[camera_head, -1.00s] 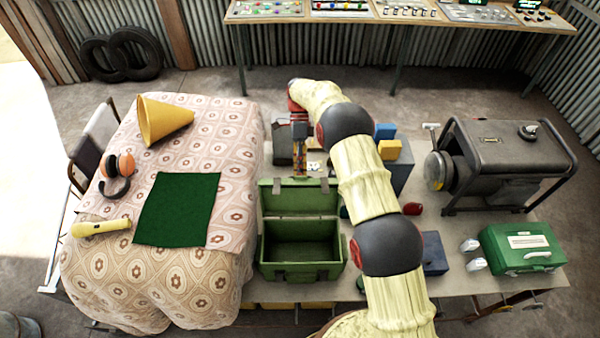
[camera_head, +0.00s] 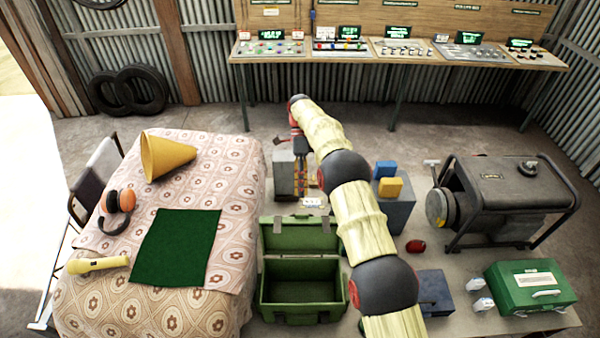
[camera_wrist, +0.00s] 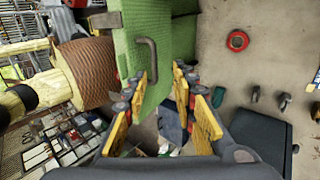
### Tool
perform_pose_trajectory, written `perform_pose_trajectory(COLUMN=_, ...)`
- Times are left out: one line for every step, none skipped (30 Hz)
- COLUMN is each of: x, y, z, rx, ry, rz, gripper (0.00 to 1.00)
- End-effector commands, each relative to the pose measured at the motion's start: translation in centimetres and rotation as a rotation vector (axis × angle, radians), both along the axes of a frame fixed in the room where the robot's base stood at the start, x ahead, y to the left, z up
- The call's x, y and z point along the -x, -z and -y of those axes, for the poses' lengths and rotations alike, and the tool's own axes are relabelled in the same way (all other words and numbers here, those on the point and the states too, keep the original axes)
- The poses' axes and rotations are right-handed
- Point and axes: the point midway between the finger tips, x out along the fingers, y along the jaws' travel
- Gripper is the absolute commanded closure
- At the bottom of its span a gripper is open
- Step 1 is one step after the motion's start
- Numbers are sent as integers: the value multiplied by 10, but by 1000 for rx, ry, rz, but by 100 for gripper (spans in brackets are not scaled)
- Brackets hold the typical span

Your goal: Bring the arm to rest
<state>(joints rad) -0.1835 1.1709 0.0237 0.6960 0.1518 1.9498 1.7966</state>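My gripper (camera_head: 300,178) hangs at the end of my arm, fingers pointing down, behind the open green toolbox (camera_head: 264,292) in the head view. In the wrist view my gripper (camera_wrist: 163,100) shows its yellow fingers spread apart with a clear gap. Nothing is held between them. The green toolbox also shows in the wrist view (camera_wrist: 185,40), with a grey handle beyond the fingertips. My arm reaches forward over the table, bent at its dark joints.
A grey box with blue and yellow blocks (camera_head: 390,187) stands right of my gripper. A generator (camera_head: 510,195) and a green case (camera_head: 530,287) are further right. A patterned bed (camera_head: 225,255) lies left. A control bench (camera_head: 400,55) stands behind. A red object (camera_head: 416,246) lies on the table.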

Motion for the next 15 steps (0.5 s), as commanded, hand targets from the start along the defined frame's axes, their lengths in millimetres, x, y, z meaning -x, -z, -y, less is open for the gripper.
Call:
perform_pose_trajectory(x=0, y=0, z=0, rx=0, ry=0, rz=0, gripper=73)
perform_pose_trajectory(x=0, y=0, z=0, rx=0, ry=0, rz=0, gripper=73)
perform_pose_trajectory(x=0, y=0, z=0, rx=0, ry=0, rz=0, gripper=73)
perform_pose_trajectory(x=0, y=0, z=0, rx=0, ry=0, rz=0, gripper=73)
perform_pose_trajectory(x=0, y=0, z=0, rx=-1, ry=-1, rz=1, gripper=73)
perform_pose_trajectory(x=0, y=-1, z=0, rx=-4, ry=-3, rz=4, gripper=73)
perform_pose_trajectory(x=0, y=-3, z=1, rx=-8, ry=-6, rz=8, gripper=73)
perform_pose_trajectory(x=0, y=-5, z=1, rx=-13, ry=-11, rz=14, gripper=73)
perform_pose_trajectory(x=-1, y=-9, z=3, rx=-23, ry=-19, rz=26, gripper=73)
perform_pose_trajectory(x=0, y=-12, z=4, rx=-32, ry=-28, rz=36, gripper=73)
perform_pose_trajectory(x=-1, y=-17, z=6, rx=-44, ry=-39, rz=49, gripper=73)
perform_pose_trajectory(x=0, y=-23, z=8, rx=-61, ry=-56, rz=69, gripper=73)
perform_pose_trajectory(x=1, y=-28, z=10, rx=-74, ry=-71, rz=86, gripper=73)
perform_pose_trajectory(x=2, y=-34, z=12, rx=-89, ry=-87, rz=103, gripper=73)
perform_pose_trajectory(x=4, y=-41, z=15, rx=-109, ry=-110, rz=128, gripper=73)
